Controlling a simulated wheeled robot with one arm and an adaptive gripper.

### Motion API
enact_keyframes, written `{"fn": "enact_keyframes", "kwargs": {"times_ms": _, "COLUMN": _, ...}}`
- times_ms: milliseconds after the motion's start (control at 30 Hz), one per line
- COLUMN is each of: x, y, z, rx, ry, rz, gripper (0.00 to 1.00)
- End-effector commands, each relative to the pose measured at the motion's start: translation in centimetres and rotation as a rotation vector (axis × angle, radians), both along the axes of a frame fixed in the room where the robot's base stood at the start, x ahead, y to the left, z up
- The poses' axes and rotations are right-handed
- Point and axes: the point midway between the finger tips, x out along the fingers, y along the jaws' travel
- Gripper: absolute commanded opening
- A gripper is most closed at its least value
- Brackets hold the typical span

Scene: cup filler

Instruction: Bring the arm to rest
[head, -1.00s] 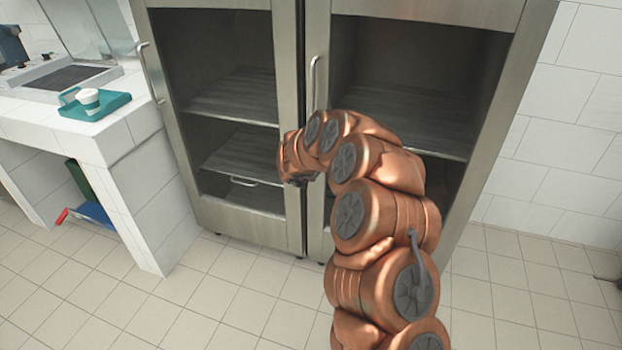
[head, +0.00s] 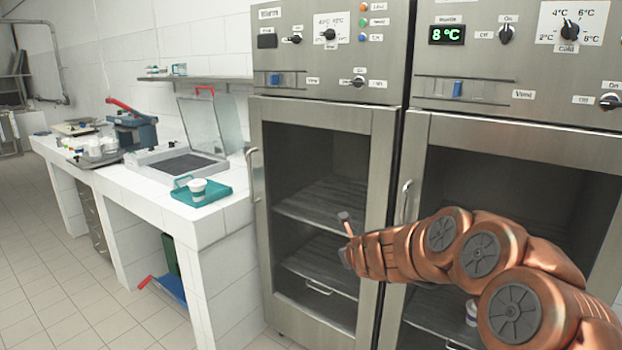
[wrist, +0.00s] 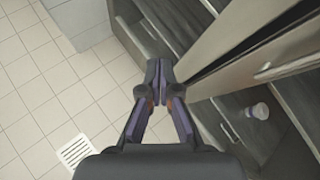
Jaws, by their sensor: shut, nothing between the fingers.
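My copper-coloured arm (head: 480,260) reaches in from the lower right of the head view, in front of the steel cabinet. Its end, my gripper (head: 343,222), points left past the front of the cabinet doors; only a small part of it shows there. In the wrist view my gripper (wrist: 158,90) is shut, its dark fingertips together with nothing between them. It hangs in free air above the tiled floor, beside the cabinet front.
The cabinet has two glazed doors (head: 325,165) with handles and a control panel (head: 330,35) above. A white cup (wrist: 260,111) stands on a cabinet shelf. The white-tiled counter at left holds a teal tray (head: 215,195) with a cup (head: 197,187).

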Motion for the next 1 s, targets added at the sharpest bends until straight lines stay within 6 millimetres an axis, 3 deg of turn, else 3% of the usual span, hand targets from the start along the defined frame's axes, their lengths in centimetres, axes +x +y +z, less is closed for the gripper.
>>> {"fn": "enact_keyframes", "kwargs": {"times_ms": 33, "x": -1.1, "y": 1.5, "z": 2.5, "rx": -0.05, "ry": -0.028, "rz": 0.105, "gripper": 0.0}}
{"fn": "enact_keyframes", "kwargs": {"times_ms": 233, "x": -7.1, "y": 6.9, "z": 8.0, "rx": -0.283, "ry": -0.122, "rz": 0.535, "gripper": 0.0}}
{"fn": "enact_keyframes", "kwargs": {"times_ms": 400, "x": -14.0, "y": 9.5, "z": 10.4, "rx": -0.504, "ry": -0.184, "rz": 0.883, "gripper": 0.0}}
{"fn": "enact_keyframes", "kwargs": {"times_ms": 533, "x": -19.9, "y": 10.1, "z": 10.9, "rx": -0.673, "ry": -0.208, "rz": 1.141, "gripper": 0.0}}
{"fn": "enact_keyframes", "kwargs": {"times_ms": 767, "x": -30.7, "y": 7.8, "z": 9.8, "rx": -0.946, "ry": -0.19, "rz": 1.585, "gripper": 0.0}}
{"fn": "enact_keyframes", "kwargs": {"times_ms": 1000, "x": -42.2, "y": 1.5, "z": 8.0, "rx": -1.128, "ry": -0.076, "rz": 2.041, "gripper": 0.0}}
